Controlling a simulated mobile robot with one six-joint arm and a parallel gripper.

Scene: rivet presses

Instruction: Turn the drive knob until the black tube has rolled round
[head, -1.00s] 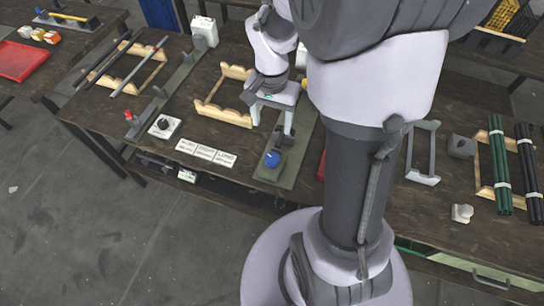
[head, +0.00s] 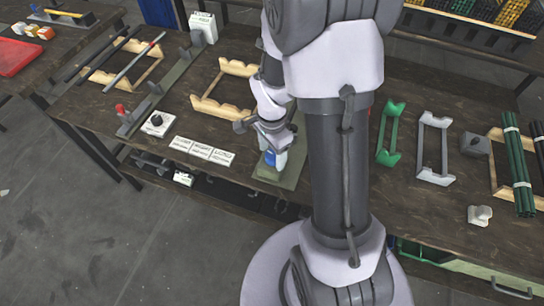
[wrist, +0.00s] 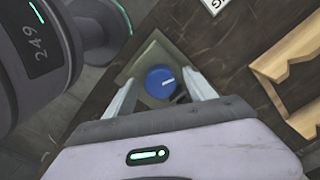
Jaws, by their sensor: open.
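A round blue knob (wrist: 161,82) with a white pointer line sits on a grey-green plate (wrist: 146,54). In the head view the knob (head: 270,158) shows partly below my wrist, near the table's front edge. My gripper (wrist: 165,86) is open above the knob, with one finger on each side; I cannot tell whether they touch it. The white line points right and slightly up in the wrist view. A black tube (head: 103,55) lies on a wooden rack at the back left, beside a grey tube (head: 134,62). I cannot tell whether this is the task's tube.
A black knob on a white block (head: 157,123) and white labels (head: 202,151) lie left of my gripper. A wooden cradle (head: 222,107) stands behind. Green (head: 389,135) and grey (head: 435,150) brackets and bundled green tubes (head: 518,165) are at right.

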